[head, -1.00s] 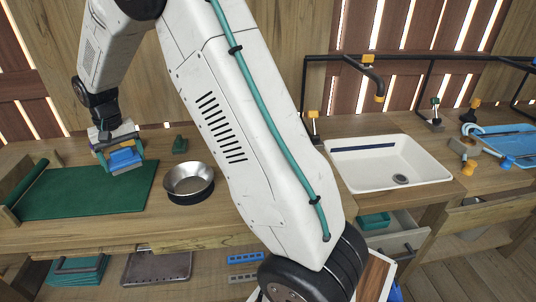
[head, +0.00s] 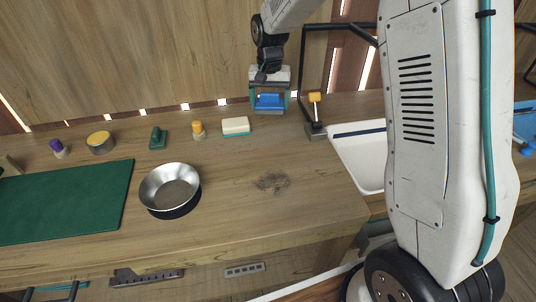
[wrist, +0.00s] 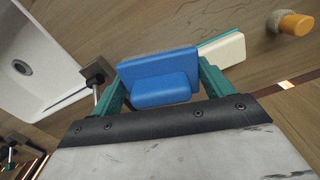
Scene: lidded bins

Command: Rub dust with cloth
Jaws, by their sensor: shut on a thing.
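My gripper (head: 269,106) is shut on a blue block-shaped pad (head: 270,100), held at the back of the wooden counter near the black faucet post. In the wrist view the blue pad (wrist: 158,65) sits between my teal fingers; it looks thick and stiff, and I see no separate loose cloth. A dark dust smudge (head: 272,182) lies on the bare counter, in front of my gripper and apart from the pad. I cannot tell whether the pad touches the counter.
A cream and teal sponge (head: 235,125) lies just left of my gripper. A metal bowl (head: 170,190) stands left of the smudge, with a green mat (head: 65,203) farther left. A white sink (head: 362,160) is at the right. Counter around the smudge is clear.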

